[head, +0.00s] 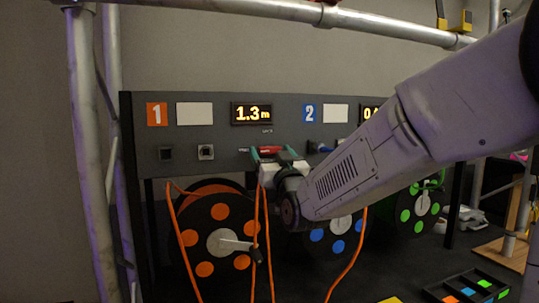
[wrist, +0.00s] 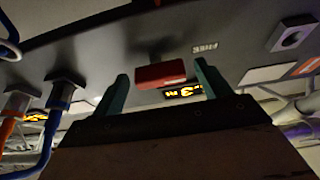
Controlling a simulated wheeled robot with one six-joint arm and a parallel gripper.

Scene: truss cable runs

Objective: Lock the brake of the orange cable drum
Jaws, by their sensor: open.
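The orange cable drum (head: 205,267) stands at the lower left, with orange spots and a crank on its face. Above it, on the grey panel (head: 225,130), is a red brake handle (head: 270,149) in the section marked 1. My gripper (head: 268,155) is at this handle, its green fingers open. In the wrist view the red handle (wrist: 160,75) lies between the two spread fingertips of my gripper (wrist: 163,82), with gaps visible on both sides. The word FREE (wrist: 204,48) is printed beside the handle. The handle's pivot is not clear.
Orange cables (head: 262,240) hang below my wrist. Blue-spotted (head: 338,237) and green-spotted (head: 420,210) drums stand to the right. A truss post (head: 92,160) is at the left. A compartment tray (head: 468,290) is at lower right.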

